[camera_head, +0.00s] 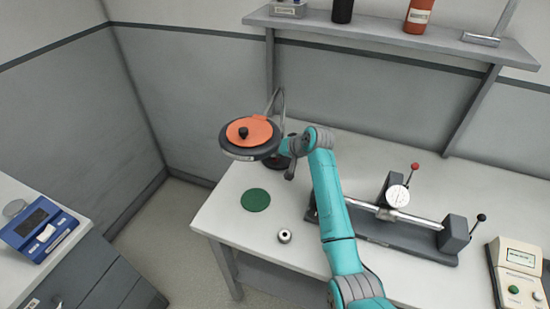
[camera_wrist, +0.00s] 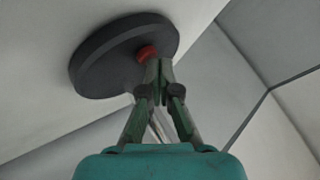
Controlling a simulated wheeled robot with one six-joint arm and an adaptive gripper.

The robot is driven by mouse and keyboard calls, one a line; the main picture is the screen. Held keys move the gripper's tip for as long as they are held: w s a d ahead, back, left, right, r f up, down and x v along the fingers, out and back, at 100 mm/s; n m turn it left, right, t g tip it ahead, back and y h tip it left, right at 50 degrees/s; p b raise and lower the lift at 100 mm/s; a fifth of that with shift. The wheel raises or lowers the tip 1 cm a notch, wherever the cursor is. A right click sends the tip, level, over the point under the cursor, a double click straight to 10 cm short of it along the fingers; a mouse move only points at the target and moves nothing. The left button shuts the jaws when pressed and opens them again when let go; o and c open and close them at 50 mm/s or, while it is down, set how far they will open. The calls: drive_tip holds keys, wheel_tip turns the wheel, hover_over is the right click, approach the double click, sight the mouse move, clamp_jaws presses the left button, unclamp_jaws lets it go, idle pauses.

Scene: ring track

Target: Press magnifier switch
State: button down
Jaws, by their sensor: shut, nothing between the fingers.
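The magnifier (camera_head: 238,152) has a round dark head with an orange cover (camera_head: 257,128) and a black knob on top. It stands over the back left of the white table on a thin curved arm. The wrist view shows the underside of its dark head (camera_wrist: 105,62) with a red switch (camera_wrist: 147,53) at the rim. My gripper (camera_wrist: 158,66) is shut and empty, its fingertips right at the red switch and overlapping it in the picture. I cannot tell whether they touch. In the head view my wrist is beside the right of the magnifier head, and the switch is hidden.
A dial gauge bench (camera_head: 400,232) stands right of my arm. A shelf (camera_head: 390,38) with bottles hangs above. A blue scale (camera_head: 40,228) sits on the left counter.

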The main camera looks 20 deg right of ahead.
sight(277, 159)
drive_tip(key=shift+r, duration=0.25)
drive_tip(key=shift+r, duration=3)
drive_tip(key=shift+s, duration=0.1)
